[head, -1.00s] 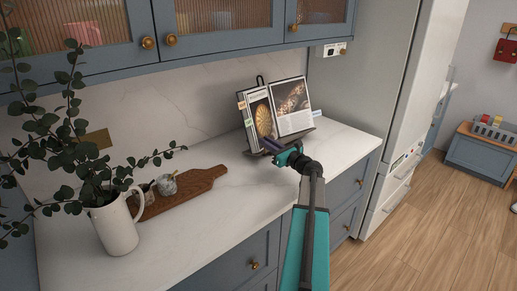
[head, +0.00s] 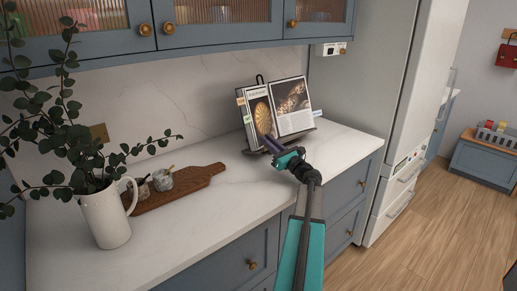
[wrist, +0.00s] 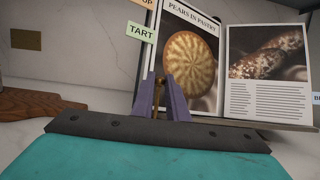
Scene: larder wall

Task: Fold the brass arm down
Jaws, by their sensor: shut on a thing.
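An open cookbook (head: 291,108) leans upright on a dark stand (head: 257,151) at the counter's right end; its pages also show in the wrist view (wrist: 265,75). A thin brass arm (wrist: 157,92) stands at the stand's front, in front of the left page, between the purple fingers of my gripper (wrist: 160,80). My gripper is shut on it, low before the book; it also shows in the head view (head: 267,142). The fingers hide part of the brass arm, and I cannot make it out in the head view.
A wooden board (head: 190,186) with small jars (head: 159,180) lies left on the counter, beside a white jug (head: 106,218) of leafy branches. Wall cupboards (head: 215,30) hang above. A tall fridge (head: 405,120) stands right. The counter between board and stand is clear.

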